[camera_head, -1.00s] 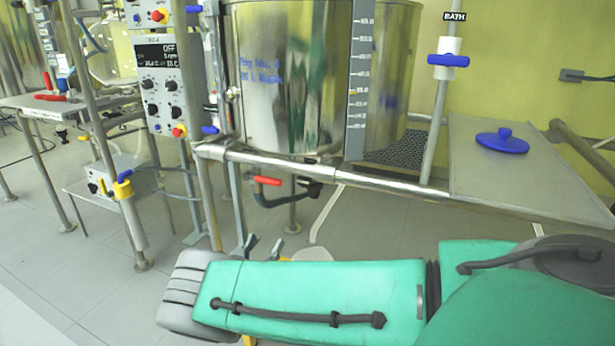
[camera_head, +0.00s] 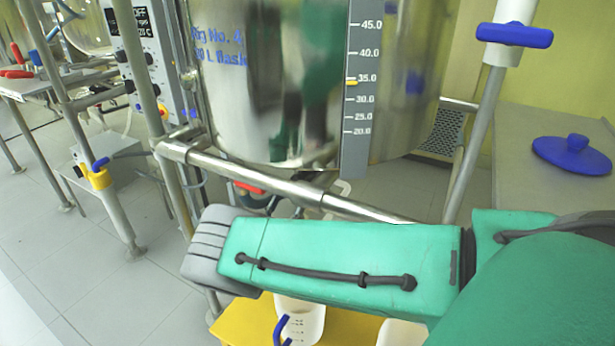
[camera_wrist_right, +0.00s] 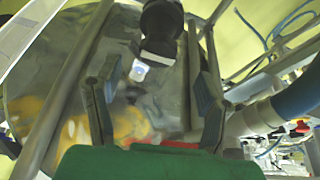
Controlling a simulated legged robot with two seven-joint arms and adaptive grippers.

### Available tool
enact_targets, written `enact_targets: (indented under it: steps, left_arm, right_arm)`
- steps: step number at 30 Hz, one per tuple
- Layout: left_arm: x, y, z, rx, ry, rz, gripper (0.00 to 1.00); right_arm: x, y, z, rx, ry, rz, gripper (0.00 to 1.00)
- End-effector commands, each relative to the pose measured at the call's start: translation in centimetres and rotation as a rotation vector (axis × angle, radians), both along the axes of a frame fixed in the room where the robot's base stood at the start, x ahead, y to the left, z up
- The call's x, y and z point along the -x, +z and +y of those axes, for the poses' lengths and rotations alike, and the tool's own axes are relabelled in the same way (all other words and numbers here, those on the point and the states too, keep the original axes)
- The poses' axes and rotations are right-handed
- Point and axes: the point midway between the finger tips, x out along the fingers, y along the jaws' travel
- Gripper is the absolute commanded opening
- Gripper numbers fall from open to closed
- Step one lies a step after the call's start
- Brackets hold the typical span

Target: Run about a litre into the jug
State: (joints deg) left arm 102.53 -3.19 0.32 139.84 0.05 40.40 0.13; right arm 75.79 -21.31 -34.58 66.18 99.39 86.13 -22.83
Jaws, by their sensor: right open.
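The steel vessel (camera_head: 265,100) fills the upper middle of the head view, with a scale strip (camera_head: 357,100) and a yellow pointer near 35. Its red-handled outlet valve (camera_head: 250,187) sits below it, partly behind a rail and my right arm. A white jug (camera_head: 305,318) with graduation marks and a blue handle stands below my right forearm, its upper part hidden. In the wrist view my right gripper (camera_wrist_right: 155,82) is open, its fingers either side of a dark outlet fitting (camera_wrist_right: 162,28). A red part (camera_wrist_right: 165,145) shows near the palm. Contact cannot be told. My left gripper is not in view.
The jug stands on a yellow platform (camera_head: 245,325); another white container (camera_head: 402,333) stands to its right. A steel rail (camera_head: 300,190) crosses before the vessel. A side table with a blue lid (camera_head: 572,154) is at right. A control box (camera_head: 140,60) is at left.

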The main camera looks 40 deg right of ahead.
Motion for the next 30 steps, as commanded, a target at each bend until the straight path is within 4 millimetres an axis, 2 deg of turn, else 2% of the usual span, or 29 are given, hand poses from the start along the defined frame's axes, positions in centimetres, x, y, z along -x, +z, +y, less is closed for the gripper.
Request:
enact_targets:
  steps: [4,9,15,26,27,29,30]
  left_arm:
    - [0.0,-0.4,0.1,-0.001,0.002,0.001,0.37]
    - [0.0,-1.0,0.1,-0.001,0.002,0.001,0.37]
    - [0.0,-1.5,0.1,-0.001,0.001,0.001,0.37]
    - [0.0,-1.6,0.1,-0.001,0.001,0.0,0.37]
    - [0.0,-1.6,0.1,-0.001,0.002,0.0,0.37]
    - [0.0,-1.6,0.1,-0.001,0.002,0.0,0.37]
    - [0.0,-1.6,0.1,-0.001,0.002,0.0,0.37]
  right_arm:
    - [-0.5,0.4,-1.3,0.0,-0.001,-0.001,0.63]
    - [-1.3,0.9,-4.3,-0.008,-0.002,0.0,0.63]
    - [-2.1,1.6,-6.7,-0.012,-0.001,0.001,0.63]
    - [-2.4,2.3,-6.9,-0.008,0.0,0.001,0.63]
    - [-2.4,2.3,-6.9,-0.009,0.0,0.001,0.56]
    - [-2.3,2.2,-7.0,-0.01,0.0,0.001,0.35]
    - [-2.3,2.2,-7.1,-0.011,0.0,0.001,0.21]
